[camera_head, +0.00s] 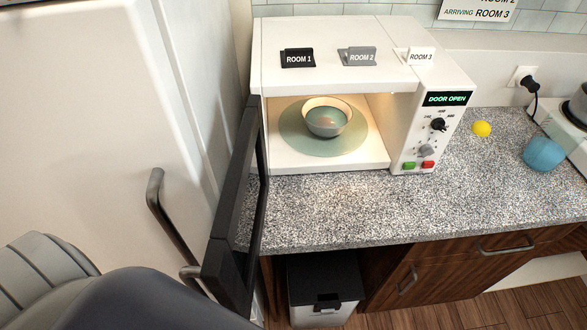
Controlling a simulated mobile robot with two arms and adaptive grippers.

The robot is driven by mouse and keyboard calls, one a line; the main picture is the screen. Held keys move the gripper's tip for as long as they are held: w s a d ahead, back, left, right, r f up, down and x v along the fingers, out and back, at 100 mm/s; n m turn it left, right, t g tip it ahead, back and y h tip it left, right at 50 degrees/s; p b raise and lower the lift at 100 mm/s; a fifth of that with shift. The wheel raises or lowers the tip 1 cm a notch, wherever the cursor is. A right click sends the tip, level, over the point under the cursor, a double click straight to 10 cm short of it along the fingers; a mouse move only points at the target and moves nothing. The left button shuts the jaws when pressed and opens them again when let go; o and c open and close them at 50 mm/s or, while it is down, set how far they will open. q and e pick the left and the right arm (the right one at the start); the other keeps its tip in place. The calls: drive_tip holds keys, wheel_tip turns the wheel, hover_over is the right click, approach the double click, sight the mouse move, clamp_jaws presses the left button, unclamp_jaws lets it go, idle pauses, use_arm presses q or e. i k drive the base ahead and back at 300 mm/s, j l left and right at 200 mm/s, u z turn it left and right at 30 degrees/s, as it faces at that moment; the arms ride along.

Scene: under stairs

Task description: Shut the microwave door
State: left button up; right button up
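The white microwave (334,40) stands on the granite counter, and its display (446,99) reads DOOR OPEN. Its black-framed door (236,215) is swung wide open on the left side and sticks out past the counter's front edge. A bowl (327,118) sits on the green turntable (290,130) inside the lit cavity. Dark and grey parts of my own body fill the lower left. Neither gripper's fingers can be seen.
A white fridge-like cabinet (110,90) with dark handles stands close left of the door. A bin (322,290) is below the counter (340,215). The counter in front of the microwave is clear.

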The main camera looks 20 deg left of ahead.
sight(229, 269)
drive_tip(key=k+j, duration=0.1)
drive_tip(key=j, duration=0.7)
drive_tip(key=k+j, duration=0.15)
drive_tip(key=j, duration=0.25)
